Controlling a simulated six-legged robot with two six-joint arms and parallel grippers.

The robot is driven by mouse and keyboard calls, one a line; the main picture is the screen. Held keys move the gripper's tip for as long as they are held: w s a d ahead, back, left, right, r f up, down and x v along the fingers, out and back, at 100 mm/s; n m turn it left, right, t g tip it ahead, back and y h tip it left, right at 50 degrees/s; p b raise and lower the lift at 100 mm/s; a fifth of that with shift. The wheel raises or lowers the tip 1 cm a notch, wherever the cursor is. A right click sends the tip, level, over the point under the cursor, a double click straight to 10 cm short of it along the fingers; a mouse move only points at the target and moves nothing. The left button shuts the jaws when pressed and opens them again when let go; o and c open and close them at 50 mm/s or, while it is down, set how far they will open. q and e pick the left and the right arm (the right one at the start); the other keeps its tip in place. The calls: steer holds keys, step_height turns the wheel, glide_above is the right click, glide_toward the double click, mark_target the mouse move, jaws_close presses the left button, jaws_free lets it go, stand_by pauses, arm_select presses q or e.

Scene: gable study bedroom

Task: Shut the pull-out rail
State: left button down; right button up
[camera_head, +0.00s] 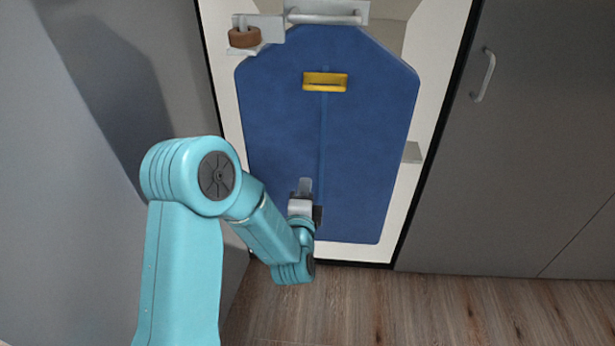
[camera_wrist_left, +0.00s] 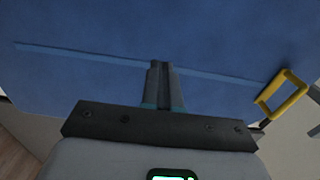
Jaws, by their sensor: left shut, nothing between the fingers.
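The pull-out rail (camera_head: 325,18) is a pale grey bar at the top of the open white cabinet. A large blue garment bag (camera_head: 290,120) with a yellow handle (camera_head: 325,82) hangs below it and hides most of the cabinet's inside. My left gripper (camera_head: 305,187) is shut and empty in front of the bag's lower middle. In the left wrist view its closed fingers (camera_wrist_left: 162,75) point at the blue cloth, close to it; I cannot tell whether they touch. The yellow handle (camera_wrist_left: 282,95) shows at the right there. My right gripper is not in view.
A brown ring-shaped thing (camera_head: 244,37) sits on a pale bracket left of the rail. A small grey ledge (camera_head: 412,152) shows right of the bag. A grey door with a handle (camera_head: 484,75) stands at right. The wooden floor (camera_head: 420,310) in front is clear.

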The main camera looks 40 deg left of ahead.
mark_target(309, 163)
arm_select(q)
steer(key=x, duration=0.6)
steer(key=shift+b, duration=0.3)
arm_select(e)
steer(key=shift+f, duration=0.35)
arm_select(q)
steer(key=shift+w, duration=0.1)
